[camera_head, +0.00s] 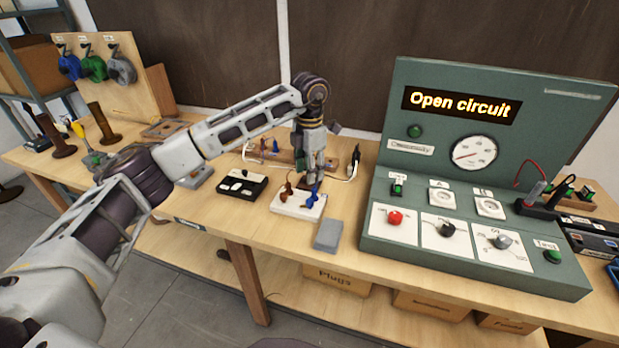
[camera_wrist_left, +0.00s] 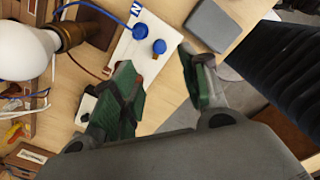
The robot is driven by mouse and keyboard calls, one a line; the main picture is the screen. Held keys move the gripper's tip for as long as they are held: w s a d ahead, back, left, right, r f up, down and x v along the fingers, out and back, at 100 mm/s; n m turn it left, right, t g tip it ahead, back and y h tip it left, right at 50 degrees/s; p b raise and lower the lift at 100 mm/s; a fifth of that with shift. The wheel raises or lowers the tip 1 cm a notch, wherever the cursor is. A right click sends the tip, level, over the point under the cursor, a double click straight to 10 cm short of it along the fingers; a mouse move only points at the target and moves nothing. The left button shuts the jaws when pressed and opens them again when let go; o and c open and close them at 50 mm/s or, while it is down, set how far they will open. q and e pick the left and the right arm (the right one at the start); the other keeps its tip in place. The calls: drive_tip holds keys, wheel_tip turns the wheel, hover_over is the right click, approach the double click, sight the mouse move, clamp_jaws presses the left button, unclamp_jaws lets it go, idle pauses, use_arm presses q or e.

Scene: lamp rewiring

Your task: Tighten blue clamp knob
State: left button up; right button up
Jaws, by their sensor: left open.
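The white terminal block (camera_head: 290,208) lies on the bench with a brown wire on its left part and blue parts (camera_head: 312,198) on its right part. My left gripper (camera_head: 313,186) points down over the block's blue side. In the left wrist view its green-padded fingers (camera_wrist_left: 163,84) are apart with nothing between them; the blue knobs lie just beyond the fingertips. My right gripper is out of sight.
A grey block (camera_head: 328,236) lies in front of the terminal block, and a black switch box (camera_head: 242,184) lies to its left. The green test panel (camera_head: 480,150) reads "Open circuit" at right. A white bulb (camera_wrist_left: 25,52) shows near the left finger.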

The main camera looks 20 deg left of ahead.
use_arm(q)
drive_tip(key=shift+r, duration=0.25)
